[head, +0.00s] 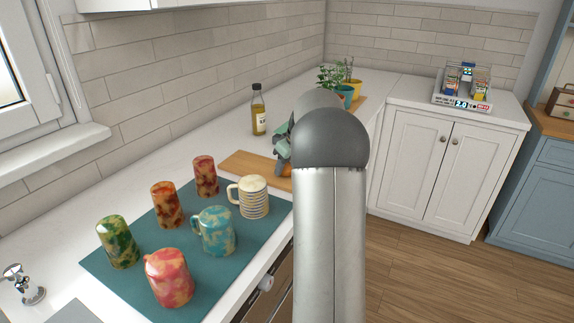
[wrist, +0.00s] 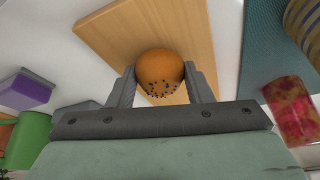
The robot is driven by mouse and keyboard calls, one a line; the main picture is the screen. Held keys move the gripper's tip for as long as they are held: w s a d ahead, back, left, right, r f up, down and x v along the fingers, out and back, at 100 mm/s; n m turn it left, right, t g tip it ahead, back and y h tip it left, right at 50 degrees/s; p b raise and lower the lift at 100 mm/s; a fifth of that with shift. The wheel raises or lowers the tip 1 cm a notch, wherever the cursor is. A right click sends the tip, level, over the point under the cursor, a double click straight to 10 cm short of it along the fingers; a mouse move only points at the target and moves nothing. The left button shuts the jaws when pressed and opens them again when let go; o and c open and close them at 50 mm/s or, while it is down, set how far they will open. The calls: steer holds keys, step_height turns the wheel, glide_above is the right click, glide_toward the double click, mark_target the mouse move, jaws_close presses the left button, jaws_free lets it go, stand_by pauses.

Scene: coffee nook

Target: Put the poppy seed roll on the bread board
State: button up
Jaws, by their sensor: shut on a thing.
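The poppy seed roll (wrist: 158,70) is a round, orange-brown bun with dark seeds on its near side. My gripper (wrist: 160,84) is shut on it, with one finger on each side. The wooden bread board (wrist: 105,38) lies behind the roll in the wrist view. In the head view the bread board (head: 240,163) lies on the counter beyond the mugs. There, a bit of the orange roll (head: 285,170) shows below my gripper (head: 283,158), at the board's right part. My arm hides the rest. I cannot tell whether the roll touches the board.
Several mugs, including a striped one (head: 254,197) and a teal one (head: 214,231), stand on a teal mat (head: 120,275) in front of the board. An oil bottle (head: 258,112) stands behind it. A purple block (wrist: 27,90) and a green object (wrist: 25,140) show in the wrist view.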

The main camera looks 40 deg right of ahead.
steer(key=shift+f, duration=0.1)
steer(key=shift+f, duration=0.15)
steer(key=o, duration=1)
steer(key=shift+s+r, duration=0.1)
steer(key=shift+r, duration=0.45)
steer(key=v, duration=1.1)
steer(key=shift+r, duration=0.25)
